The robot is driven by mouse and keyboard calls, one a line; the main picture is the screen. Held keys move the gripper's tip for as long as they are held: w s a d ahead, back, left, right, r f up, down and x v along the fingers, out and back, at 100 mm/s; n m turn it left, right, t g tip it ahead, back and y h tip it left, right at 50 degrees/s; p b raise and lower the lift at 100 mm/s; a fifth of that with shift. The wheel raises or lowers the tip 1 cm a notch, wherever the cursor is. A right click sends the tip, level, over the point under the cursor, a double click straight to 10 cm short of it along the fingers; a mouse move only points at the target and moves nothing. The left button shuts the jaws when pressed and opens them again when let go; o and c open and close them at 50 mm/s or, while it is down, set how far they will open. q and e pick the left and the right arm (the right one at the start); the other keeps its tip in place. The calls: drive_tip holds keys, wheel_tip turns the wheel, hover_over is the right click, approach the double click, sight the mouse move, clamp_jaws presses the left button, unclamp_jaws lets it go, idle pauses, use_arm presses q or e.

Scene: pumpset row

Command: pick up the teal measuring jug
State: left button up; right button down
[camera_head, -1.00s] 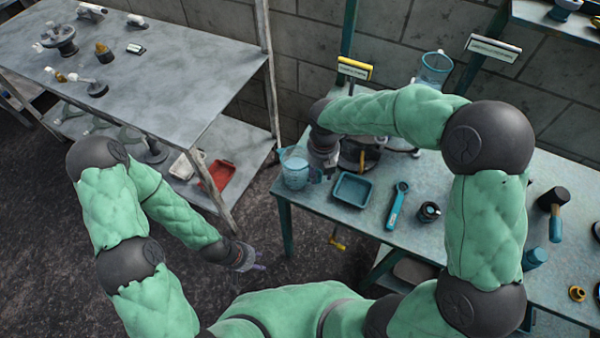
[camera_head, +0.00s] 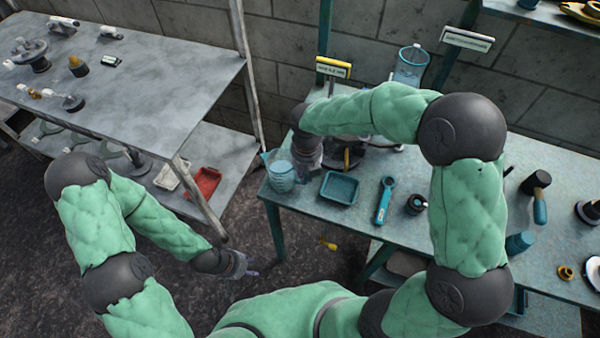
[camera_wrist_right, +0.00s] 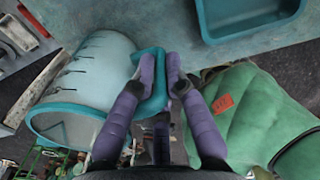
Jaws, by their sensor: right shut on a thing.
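The teal measuring jug (camera_head: 284,172) is a clear jug with a teal rim and handle. It stands at the left end of the right-hand table in the head view. In the right wrist view the jug (camera_wrist_right: 88,82) fills the left side, with its teal handle (camera_wrist_right: 151,76) between my purple fingers. My right gripper (camera_wrist_right: 160,72) is shut on that handle. In the head view my right gripper (camera_head: 306,170) is partly hidden by its own wrist. My left gripper (camera_head: 246,266) hangs low over the floor, away from the jug; its fingers are too small to read.
A teal tray (camera_head: 340,188) lies just right of the jug and shows in the wrist view (camera_wrist_right: 250,38). A teal wrench-like tool (camera_head: 384,200) lies further right. A red tray (camera_head: 204,184) sits on the grey rack's lower shelf.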

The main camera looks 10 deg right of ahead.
drive_tip(key=shift+r, duration=0.15)
drive_tip(key=shift+w+r+p, duration=0.1)
drive_tip(key=shift+r+p, duration=0.3)
drive_tip(key=shift+r, duration=0.65)
drive_tip(key=s+r+p, duration=0.5)
drive_tip(key=s+r, duration=0.5)
drive_tip(key=s, duration=0.4)
drive_tip(key=shift+r, duration=0.25)
idle(0.5)
